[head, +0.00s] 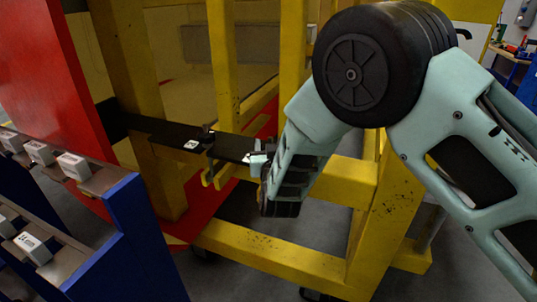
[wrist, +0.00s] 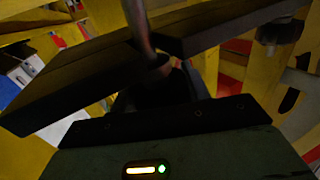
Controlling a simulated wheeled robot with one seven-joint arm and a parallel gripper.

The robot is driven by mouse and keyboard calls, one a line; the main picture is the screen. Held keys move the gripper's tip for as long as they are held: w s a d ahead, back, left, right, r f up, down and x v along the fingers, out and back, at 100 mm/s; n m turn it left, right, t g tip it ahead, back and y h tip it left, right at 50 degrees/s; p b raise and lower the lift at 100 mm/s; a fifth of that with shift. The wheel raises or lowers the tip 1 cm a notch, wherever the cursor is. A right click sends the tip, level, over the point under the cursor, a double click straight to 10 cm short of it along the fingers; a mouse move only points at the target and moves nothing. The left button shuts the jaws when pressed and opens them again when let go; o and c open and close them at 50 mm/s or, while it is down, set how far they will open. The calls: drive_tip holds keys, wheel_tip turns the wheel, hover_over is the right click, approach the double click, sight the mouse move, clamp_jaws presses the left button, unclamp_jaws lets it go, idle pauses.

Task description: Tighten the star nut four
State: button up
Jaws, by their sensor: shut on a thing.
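My gripper (head: 262,163) reaches in from the right, up against the dark bar (head: 160,131) on the yellow frame. In the wrist view, my gripper (wrist: 160,80) is shut around the dark lower end of a grey rod (wrist: 140,30), under the bar (wrist: 75,80). The held part appears to be the star nut. Its shape and number are hidden by the fingers and shadow. A dark knob-like part (wrist: 277,34) hangs farther right under the bar. In the head view, a small dark fitting (head: 207,130) and a white label (head: 191,145) sit on the bar.
A yellow frame (head: 270,256) surrounds the bar, with posts close to my arm. A red panel (head: 55,80) stands at left. A blue rack (head: 125,240) with white labelled blocks (head: 74,166) is at lower left. A cluttered blue workbench (head: 510,65) is far right.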

drive_tip(key=shift+m+h, duration=0.4)
drive_tip(key=shift+h, duration=0.2)
drive_tip(key=o, duration=1)
drive_tip(key=s+d+b, duration=0.1)
drive_tip(key=s+b, duration=0.3)
drive_tip(key=s, duration=1.3)
drive_tip(key=shift+s, duration=0.15)
